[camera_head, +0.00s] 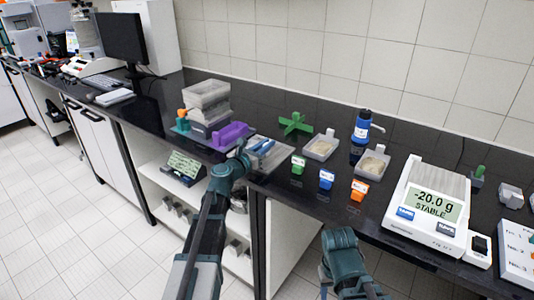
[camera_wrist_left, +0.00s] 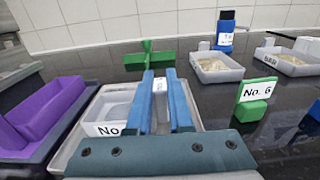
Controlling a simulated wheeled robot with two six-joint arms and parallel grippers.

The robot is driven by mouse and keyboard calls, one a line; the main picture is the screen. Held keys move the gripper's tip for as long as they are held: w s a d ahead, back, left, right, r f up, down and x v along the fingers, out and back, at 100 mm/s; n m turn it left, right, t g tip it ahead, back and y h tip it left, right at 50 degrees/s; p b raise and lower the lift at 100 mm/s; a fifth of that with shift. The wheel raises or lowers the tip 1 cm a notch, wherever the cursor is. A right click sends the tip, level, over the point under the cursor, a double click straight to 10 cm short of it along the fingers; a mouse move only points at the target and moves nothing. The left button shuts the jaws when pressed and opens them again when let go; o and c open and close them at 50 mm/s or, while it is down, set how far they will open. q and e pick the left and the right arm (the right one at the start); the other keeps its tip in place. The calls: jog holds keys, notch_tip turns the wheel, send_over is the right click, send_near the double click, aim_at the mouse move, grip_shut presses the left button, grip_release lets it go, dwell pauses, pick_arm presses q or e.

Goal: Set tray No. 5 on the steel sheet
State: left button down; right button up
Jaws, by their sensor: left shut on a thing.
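My left gripper (camera_wrist_left: 160,78) is shut on the pale upright grip of a small light-grey tray (camera_wrist_left: 112,108). The tray's front label reads "No"; my finger hides the number. The tray is over the grey steel sheet (camera_wrist_left: 72,152); I cannot tell whether it touches it. In the head view the left gripper (camera_head: 262,148) is over the sheet (camera_head: 270,163) at the bench's front edge. My right arm shows at the bottom, but its fingertips do not.
A green cross (camera_head: 295,124) is behind.

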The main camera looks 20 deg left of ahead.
pick_arm(q)
jog(key=shift+f+b, duration=0.4)
jog(key=shift+f, duration=0.55)
pick_arm(e)
jog(key=shift+f, duration=0.9)
pick_arm(q)
jog(key=shift+f, duration=0.15)
jog(key=c, duration=0.8)
grip_release()
pick_arm(e)
jog(key=shift+f, duration=0.15)
pick_arm(q)
jog(key=shift+r, duration=0.25)
jog(key=v, duration=1.2)
jog(key=shift+s+f, duration=0.1)
pick_arm(e)
jog(key=shift+s, duration=0.1)
